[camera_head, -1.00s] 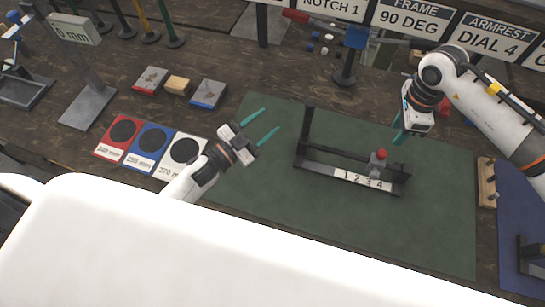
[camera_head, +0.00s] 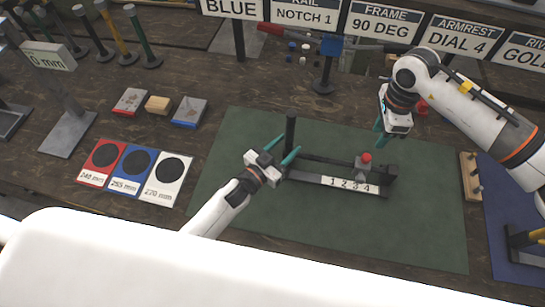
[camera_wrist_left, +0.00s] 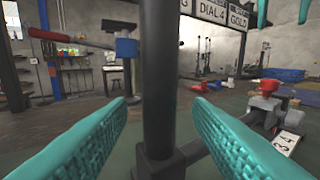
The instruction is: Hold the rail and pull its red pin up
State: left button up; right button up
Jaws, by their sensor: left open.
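The rail (camera_head: 325,165) is a dark frame on the green mat, with a tall dark post (camera_head: 290,130) at its left end and a white strip marked 1 to 4 (camera_head: 350,185). Its red pin (camera_head: 366,157) sits on a grey block near the right end, close to mark 4. The red pin also shows in the left wrist view (camera_wrist_left: 269,86). My left gripper (camera_head: 284,151) is open at the post; in the left wrist view the post (camera_wrist_left: 160,75) stands between its teal fingers. My right gripper (camera_head: 380,133) hangs above and right of the pin, apart from it; its finger gap is unclear.
The green mat (camera_head: 400,235) has free room in front of the rail. Red, blue and white cards with black discs (camera_head: 165,182) lie to the left. A wooden block with pegs (camera_head: 470,178) and a blue mat (camera_head: 510,215) are at right. Signs stand at the back.

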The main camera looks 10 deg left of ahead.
pick_arm(q)
jog(key=shift+x, duration=0.9)
